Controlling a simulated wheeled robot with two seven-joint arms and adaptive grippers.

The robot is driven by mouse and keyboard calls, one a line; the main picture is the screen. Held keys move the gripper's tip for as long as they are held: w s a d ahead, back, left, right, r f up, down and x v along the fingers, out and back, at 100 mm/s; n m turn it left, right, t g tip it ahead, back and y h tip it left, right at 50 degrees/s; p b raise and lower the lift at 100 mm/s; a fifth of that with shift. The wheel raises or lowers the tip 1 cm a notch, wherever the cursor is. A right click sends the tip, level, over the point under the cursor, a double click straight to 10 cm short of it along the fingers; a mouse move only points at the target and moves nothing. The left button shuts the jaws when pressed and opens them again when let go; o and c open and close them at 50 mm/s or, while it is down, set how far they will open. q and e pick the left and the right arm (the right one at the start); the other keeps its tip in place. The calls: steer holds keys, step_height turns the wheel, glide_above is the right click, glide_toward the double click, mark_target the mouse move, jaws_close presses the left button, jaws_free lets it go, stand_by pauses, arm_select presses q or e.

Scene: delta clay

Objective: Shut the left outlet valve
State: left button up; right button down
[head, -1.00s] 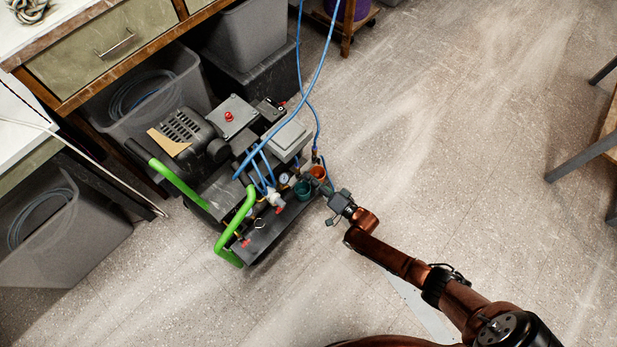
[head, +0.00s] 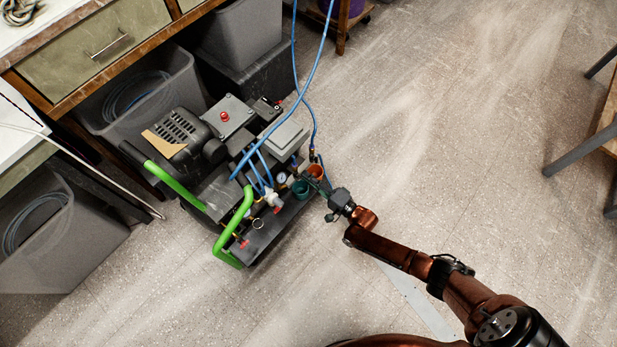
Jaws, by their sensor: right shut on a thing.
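The compressor (head: 215,175) stands on the floor with green handles, gauges and blue hoses. Its outlet fittings (head: 312,156) are at its right end, where a blue hose joins. My left gripper is not in view.
A red button (head: 224,116) is on the compressor's top. Grey bins (head: 240,40) and a workbench (head: 90,50) stand behind and to the left. Blue hoses (head: 310,90) rise from the machine. A stool leg (head: 580,150) is at the right. The floor between is clear.

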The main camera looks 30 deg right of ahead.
steer(key=shift+d+f, duration=0.1)
steer(key=c, duration=2.1)
jaws_free()
steer(key=v, duration=1.2)
